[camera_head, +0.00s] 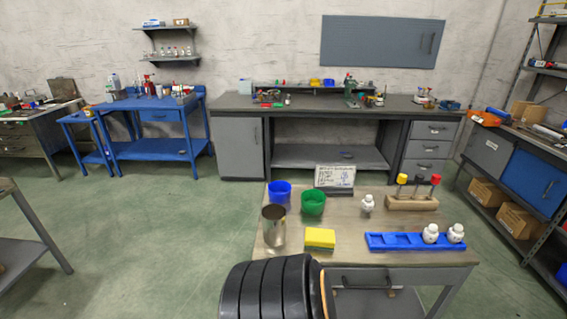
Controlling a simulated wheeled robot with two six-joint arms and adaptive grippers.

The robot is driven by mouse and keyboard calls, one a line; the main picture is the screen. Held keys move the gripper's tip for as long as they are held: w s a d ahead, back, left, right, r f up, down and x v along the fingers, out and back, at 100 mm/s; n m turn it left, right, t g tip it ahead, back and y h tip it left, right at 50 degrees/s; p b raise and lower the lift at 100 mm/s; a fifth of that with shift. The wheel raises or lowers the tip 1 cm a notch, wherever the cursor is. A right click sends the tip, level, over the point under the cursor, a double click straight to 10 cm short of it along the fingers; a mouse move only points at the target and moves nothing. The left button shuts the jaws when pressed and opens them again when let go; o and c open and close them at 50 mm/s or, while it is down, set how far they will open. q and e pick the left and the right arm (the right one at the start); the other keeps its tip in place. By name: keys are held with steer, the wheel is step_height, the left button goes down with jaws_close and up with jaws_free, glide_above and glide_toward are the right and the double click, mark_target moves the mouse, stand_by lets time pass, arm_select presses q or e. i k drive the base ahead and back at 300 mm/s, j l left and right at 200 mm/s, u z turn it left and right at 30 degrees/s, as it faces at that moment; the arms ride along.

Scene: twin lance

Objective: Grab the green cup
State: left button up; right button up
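The green cup (313,202) stands upright near the back left of the wooden-topped table (345,234). It looks empty. The blue cup (280,192) is just to its left and a little behind. A metal can (274,226) stands in front and to the left of the green cup. Neither of my grippers shows in the head view, and nothing grips the green cup.
A yellow-green sponge (320,238) lies in front of the green cup. A sign (335,178) stands behind it. White figures (367,203), a blue tray (388,241) and a wooden block with colored-top pegs (411,203) are to the right. The table's front left corner is hidden.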

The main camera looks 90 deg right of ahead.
mark_target(313, 201)
steer(key=k+z, duration=0.1)
steer(key=z, duration=2.85)
